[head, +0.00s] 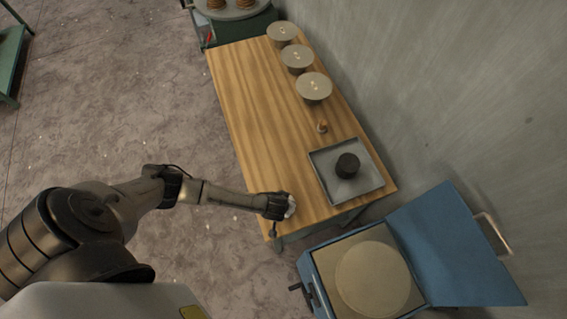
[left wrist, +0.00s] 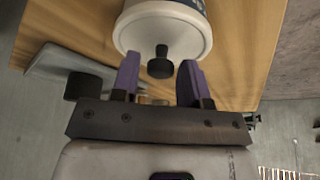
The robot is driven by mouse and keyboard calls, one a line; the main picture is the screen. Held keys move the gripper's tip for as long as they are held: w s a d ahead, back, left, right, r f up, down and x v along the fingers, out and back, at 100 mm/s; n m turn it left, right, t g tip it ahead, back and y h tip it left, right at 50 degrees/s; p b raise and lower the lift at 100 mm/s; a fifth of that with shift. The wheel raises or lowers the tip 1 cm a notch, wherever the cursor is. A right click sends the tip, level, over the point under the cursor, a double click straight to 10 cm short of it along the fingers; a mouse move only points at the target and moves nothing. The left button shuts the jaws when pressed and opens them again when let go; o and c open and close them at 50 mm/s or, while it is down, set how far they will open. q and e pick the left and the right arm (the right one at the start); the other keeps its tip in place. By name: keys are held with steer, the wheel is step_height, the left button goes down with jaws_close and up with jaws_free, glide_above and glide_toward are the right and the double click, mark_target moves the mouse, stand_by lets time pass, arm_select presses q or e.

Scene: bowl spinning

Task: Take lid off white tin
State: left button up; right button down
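The white tin (left wrist: 165,12) fills the top middle of the left wrist view. Its pale lid (left wrist: 190,45) faces the camera and carries a black knob (left wrist: 159,62). In the head view only a small white part of the tin (head: 291,206) shows past my gripper, at the near end of the wooden table. My left gripper (head: 276,207) is at the tin. In the left wrist view its two purple fingers (left wrist: 158,72) are open, one on each side of the knob, with gaps between. My right gripper is not in view.
A grey tray (head: 372,184) holding a dark round object (head: 347,165) lies right of the tin. A small orange-brown item (head: 322,127) and three round lidded containers (head: 314,87) stand farther back. A blue box (head: 455,245) is open at the near right. The table's left half is clear.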

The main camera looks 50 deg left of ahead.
arm_select(q)
steer(key=c, duration=0.7)
